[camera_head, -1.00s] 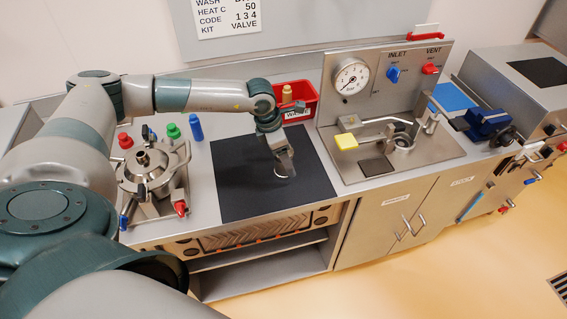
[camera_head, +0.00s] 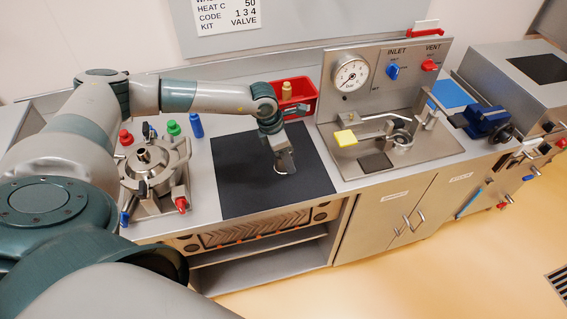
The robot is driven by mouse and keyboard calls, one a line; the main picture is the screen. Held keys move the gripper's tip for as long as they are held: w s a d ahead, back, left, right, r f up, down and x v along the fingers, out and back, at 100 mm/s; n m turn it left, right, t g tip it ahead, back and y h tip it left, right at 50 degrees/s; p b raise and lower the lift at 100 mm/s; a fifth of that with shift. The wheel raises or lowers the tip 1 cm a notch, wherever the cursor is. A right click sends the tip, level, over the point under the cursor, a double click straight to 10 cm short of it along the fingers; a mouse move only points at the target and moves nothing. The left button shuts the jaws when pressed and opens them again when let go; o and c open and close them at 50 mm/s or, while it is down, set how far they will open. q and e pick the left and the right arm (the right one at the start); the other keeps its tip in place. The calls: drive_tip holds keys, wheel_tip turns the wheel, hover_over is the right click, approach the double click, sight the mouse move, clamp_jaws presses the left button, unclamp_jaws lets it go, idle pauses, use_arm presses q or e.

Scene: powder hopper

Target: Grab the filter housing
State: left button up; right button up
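My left gripper (camera_head: 285,164) hangs over the black mat (camera_head: 240,185) on the bench, fingers pointing down. A small shiny metal edge shows at its fingertips; I cannot tell whether this is a held part, or whether the fingers are open or shut. No part is clearly identifiable as the filter housing. A round steel fitting (camera_head: 402,140) sits on the metal gauge station, right of my gripper and apart from it. A steel vessel (camera_head: 150,170) with a narrow neck and clamps stands left of the mat. My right gripper is not in view.
A red bin (camera_head: 297,104) holding a tan bottle stands behind the mat. Blue (camera_head: 196,126), green (camera_head: 173,128) and red (camera_head: 126,138) bottles stand near the vessel. The gauge panel (camera_head: 385,80), a yellow-topped lever (camera_head: 345,138) and a blue clamp (camera_head: 488,121) are to the right. Most of the mat is bare.

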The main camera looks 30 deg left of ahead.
use_arm(q)
drive_tip(key=shift+r, duration=0.1)
drive_tip(key=shift+r+b, duration=0.7)
drive_tip(key=shift+r, duration=0.05)
drive_tip(key=shift+d+r+b, duration=0.25)
drive_tip(key=shift+r+b, duration=0.45)
drive_tip(key=shift+r, duration=0.5)
drive_tip(key=d+r+b, duration=0.4)
drive_tip(key=d+r, duration=0.3)
drive_tip(key=d, duration=0.4)
drive_tip(key=shift+s+b, duration=0.15)
drive_tip(key=shift+b, duration=0.25)
drive_tip(key=shift+f, duration=0.1)
